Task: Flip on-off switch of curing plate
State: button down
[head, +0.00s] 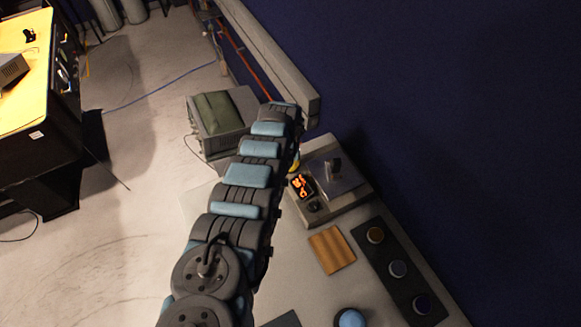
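A grey hot-plate-like device (344,200), which appears to be the curing plate, sits on the bench against the dark blue wall. It has a flat plate (343,182) on top, a lit orange display (300,186) and a small dark knob (314,206) on its front. A small dark object (333,168) stands on the plate. I cannot make out the on-off switch. My arm reaches up past the device's left side and covers part of that area. My gripper is not visible; the arm's far end hides it or it is out of sight.
A blue round object (350,318) is at the bottom edge. A grey-green box (217,113) stands behind the arm. A grey beam (270,60) runs along the wall.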

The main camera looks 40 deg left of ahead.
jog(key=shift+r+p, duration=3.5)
jog(key=shift+p, duration=0.15)
